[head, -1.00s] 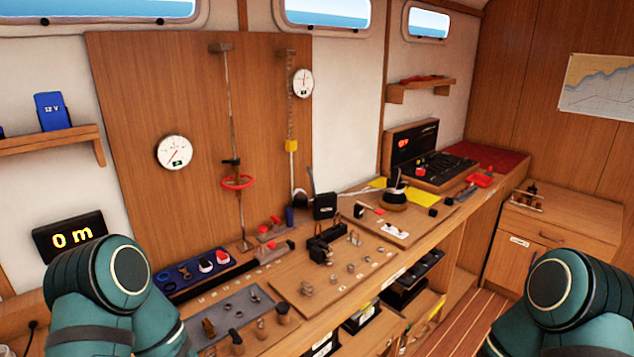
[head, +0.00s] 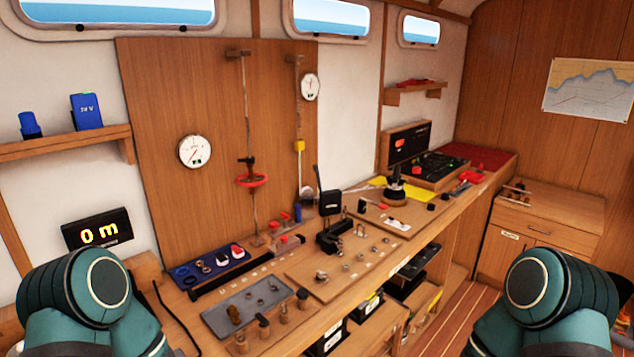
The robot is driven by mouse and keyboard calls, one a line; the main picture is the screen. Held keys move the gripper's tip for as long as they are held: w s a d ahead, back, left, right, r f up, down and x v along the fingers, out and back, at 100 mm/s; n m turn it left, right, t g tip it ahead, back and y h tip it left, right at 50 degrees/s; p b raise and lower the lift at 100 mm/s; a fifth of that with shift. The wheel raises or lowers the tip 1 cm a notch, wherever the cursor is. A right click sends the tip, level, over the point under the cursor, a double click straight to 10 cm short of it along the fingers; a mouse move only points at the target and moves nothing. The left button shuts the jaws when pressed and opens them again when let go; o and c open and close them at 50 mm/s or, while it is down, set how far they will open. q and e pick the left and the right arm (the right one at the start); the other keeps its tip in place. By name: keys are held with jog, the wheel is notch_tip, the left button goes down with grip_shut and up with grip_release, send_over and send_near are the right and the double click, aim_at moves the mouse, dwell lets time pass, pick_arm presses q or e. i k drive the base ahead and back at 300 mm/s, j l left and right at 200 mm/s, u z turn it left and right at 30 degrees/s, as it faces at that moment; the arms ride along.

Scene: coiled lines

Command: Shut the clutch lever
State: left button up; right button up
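A black clutch-like fitting (head: 334,239) stands on the wooden board on the bench, near the middle of the head view. A black box (head: 330,203) with a thin upright black stick (head: 317,178) shows just behind or above it. I cannot tell whether the stick is the clutch lever or part of a separate device, and the lever's position is too small to make out. Both my teal arms show at the bottom left and bottom right, well short of the fitting. Both grippers are out of view.
A wooden board (head: 300,268) carries several small metal fittings. A grey mat (head: 216,318) with loose parts and a blue tray (head: 183,283) lie to its left. A black winch (head: 395,190) stands farther right. Open floor (head: 455,318) shows at lower right.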

aim_at(315, 168)
jog(key=l+u, duration=0.1)
jog(key=u, duration=0.75)
jog(key=l+u, duration=0.85)
jog(key=k+l+u, duration=0.1)
jog(key=l, duration=0.2)
jog(key=k+l+u, duration=0.15)
jog(key=l, duration=0.15)
jog(key=k+l+u, duration=0.1)
jog(key=l, duration=0.2)
jog(key=k+l, duration=0.15)
jog(key=l, duration=0.15)
jog(key=k+l, duration=0.1)
jog(key=l, duration=0.2)
jog(key=k+l, duration=0.15)
jog(key=l, duration=0.15)
